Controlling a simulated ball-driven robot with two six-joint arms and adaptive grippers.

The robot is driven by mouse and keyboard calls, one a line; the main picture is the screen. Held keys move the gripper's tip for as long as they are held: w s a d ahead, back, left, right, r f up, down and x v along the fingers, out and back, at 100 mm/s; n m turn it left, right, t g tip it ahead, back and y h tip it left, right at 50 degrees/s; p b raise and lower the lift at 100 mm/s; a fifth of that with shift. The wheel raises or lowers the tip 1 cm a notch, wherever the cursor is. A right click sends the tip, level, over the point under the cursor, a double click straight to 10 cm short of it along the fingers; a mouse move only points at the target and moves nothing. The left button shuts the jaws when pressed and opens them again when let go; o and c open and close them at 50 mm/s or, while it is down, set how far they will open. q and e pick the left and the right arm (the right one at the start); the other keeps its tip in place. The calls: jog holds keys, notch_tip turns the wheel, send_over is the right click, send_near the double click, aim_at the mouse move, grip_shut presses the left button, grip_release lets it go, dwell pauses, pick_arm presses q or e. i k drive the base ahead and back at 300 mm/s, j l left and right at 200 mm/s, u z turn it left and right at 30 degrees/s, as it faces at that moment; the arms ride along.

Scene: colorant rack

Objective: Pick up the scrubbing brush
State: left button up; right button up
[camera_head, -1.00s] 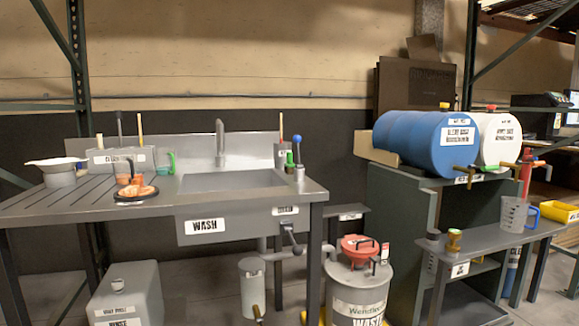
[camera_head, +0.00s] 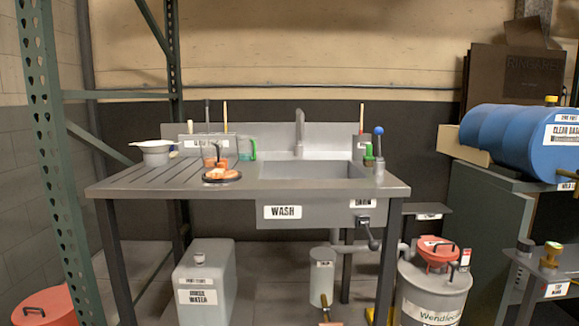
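No object is plainly recognizable as the scrubbing brush at this distance. A thin wooden handle (camera_head: 225,115) and a dark handle (camera_head: 207,112) stand upright in or behind a grey holder (camera_head: 187,143) at the back left of the wash table (camera_head: 150,187). Another wooden handle (camera_head: 361,116) stands upright near the right end of the sink (camera_head: 312,171). Any heads on these handles are hidden. A dark round dish (camera_head: 222,175) with orange pieces lies left of the sink. Neither gripper is in view.
A pale bowl (camera_head: 154,151) sits on the table's left. A green rack post (camera_head: 52,150) stands at left. Below are a rinse water container (camera_head: 204,278) and a red-lidded waste drum (camera_head: 432,285). A blue drum (camera_head: 520,140) lies on a shelf at right.

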aim_at(368, 159)
jog(key=i+l+u, duration=0.3)
jog(key=i+l, duration=0.75)
